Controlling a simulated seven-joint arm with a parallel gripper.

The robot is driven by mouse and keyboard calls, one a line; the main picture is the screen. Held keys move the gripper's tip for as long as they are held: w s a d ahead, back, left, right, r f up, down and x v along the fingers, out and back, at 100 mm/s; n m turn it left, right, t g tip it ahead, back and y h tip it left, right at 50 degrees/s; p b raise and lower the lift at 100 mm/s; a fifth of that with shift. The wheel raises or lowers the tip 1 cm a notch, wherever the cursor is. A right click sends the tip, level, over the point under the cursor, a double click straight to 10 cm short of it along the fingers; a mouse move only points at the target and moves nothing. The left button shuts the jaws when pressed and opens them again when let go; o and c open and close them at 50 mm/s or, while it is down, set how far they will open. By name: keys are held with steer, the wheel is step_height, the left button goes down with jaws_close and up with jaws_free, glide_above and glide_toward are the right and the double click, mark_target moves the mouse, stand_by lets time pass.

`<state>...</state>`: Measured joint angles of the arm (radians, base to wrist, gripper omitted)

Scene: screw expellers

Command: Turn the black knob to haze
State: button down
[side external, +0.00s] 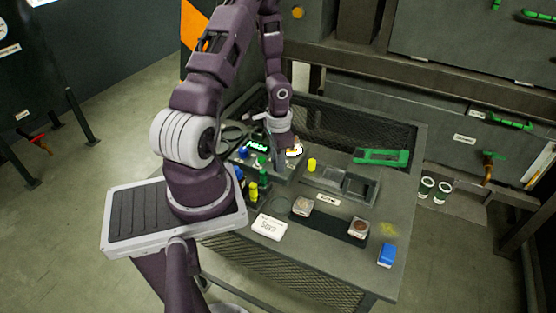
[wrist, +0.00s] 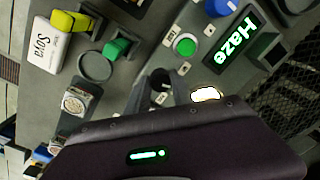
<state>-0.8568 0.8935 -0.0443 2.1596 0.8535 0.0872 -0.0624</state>
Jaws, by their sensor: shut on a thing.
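The lit display reading "Haze" (wrist: 235,38) is at the upper right in the wrist view; it also shows as a green glow in the side view (side external: 257,145). My gripper (side external: 281,148) points down at the control panel, just right of the display in the side view. It is shut on the black knob (wrist: 160,77), a dark shape just above my gripper's body in the wrist view. The knob is partly hidden there, and its pointer direction cannot be made out.
Beside the knob are a green button (wrist: 186,45), a blue knob (wrist: 218,7) and a lit white lamp (wrist: 206,94). A "Soya" card (side external: 269,226), a green tool (side external: 381,157) and a blue block (side external: 387,255) lie on the table.

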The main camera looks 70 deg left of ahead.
steer(key=shift+m, duration=1.1)
steer(key=c, duration=1.1)
jaws_free()
step_height(320, 180, up, 7)
steer(key=shift+d+r, duration=0.1)
